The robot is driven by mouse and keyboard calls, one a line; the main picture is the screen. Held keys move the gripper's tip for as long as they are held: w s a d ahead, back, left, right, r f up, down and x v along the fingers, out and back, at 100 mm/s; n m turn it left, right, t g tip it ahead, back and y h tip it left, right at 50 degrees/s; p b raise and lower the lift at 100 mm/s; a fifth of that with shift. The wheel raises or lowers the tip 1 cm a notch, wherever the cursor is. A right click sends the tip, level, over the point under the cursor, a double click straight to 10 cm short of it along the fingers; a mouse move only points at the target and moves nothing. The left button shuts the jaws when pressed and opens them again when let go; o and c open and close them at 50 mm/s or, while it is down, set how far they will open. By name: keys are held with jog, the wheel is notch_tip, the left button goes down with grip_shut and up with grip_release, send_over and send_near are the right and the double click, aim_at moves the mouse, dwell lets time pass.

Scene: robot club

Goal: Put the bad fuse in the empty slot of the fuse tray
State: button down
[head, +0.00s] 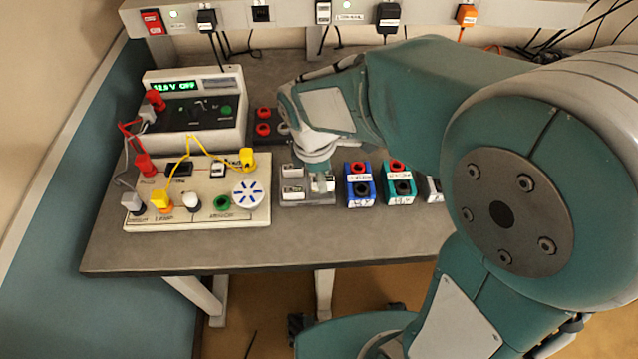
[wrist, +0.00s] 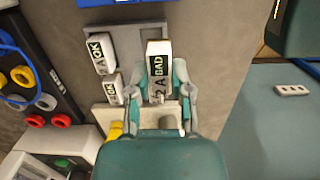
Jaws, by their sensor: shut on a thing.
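The grey fuse tray (head: 305,200) stands at the middle of the bench, just right of the cream lamp panel. Two white fuses marked OK sit on its left side (head: 292,171); in the wrist view they are an upper OK fuse (wrist: 101,53) and a lower OK fuse (wrist: 114,90). My gripper (wrist: 163,84) is shut on the white bad fuse (wrist: 158,66), labelled BAD, with one teal finger on each side. The bad fuse is over the tray's other column; in the head view it shows at the tray's right front (head: 322,182). Whether it is seated cannot be told.
The cream panel (head: 180,215) with yellow, red and grey plugs stands close on the left. A blue block (head: 360,185) and a teal block (head: 399,184) stand close on the right. A power supply (head: 195,110) is behind left. The bench's front strip is clear.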

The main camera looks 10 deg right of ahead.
aim_at(321, 196)
jog(key=shift+w+a+f, duration=0.2)
jog(key=shift+w+f, duration=0.25)
jog(key=shift+f, duration=0.15)
jog(key=shift+w+f, duration=0.1)
jog(key=shift+f, duration=1.5)
jog(key=shift+f, duration=0.1)
jog(key=c, duration=0.5)
grip_release()
jog(key=shift+c, duration=0.2)
notch_tip(321, 196, up, 12)
jog(key=a, duration=0.1)
jog(key=shift+a, duration=0.25)
